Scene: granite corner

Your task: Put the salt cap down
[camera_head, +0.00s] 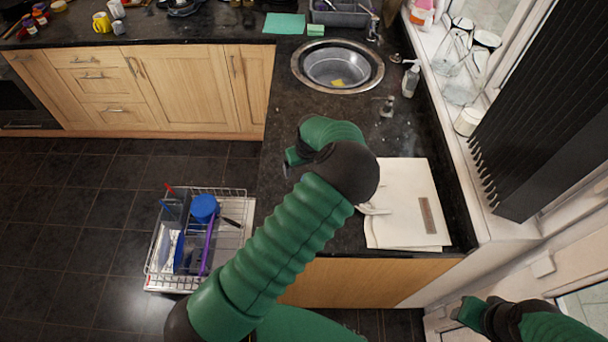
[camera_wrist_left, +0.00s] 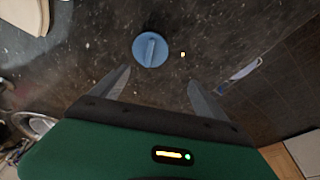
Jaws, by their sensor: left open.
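The salt cap looks like a round blue cap (camera_wrist_left: 151,49) with a raised bar across its top. In the left wrist view it lies on the dark granite counter. My left gripper (camera_wrist_left: 158,78) is open, and its two grey fingers stand apart with nothing between them. The cap lies just past the fingertips, towards the left one. In the head view my left arm hides the cap and the fingertips. Part of my right arm shows at the lower right of the head view, its jaws unclear.
A white board (camera_head: 405,205) lies on the counter to the right of my left arm. The round sink (camera_head: 337,66) is farther back, with a soap bottle (camera_head: 411,79) beside it. A wire dish rack (camera_head: 200,270) stands left, below the counter edge.

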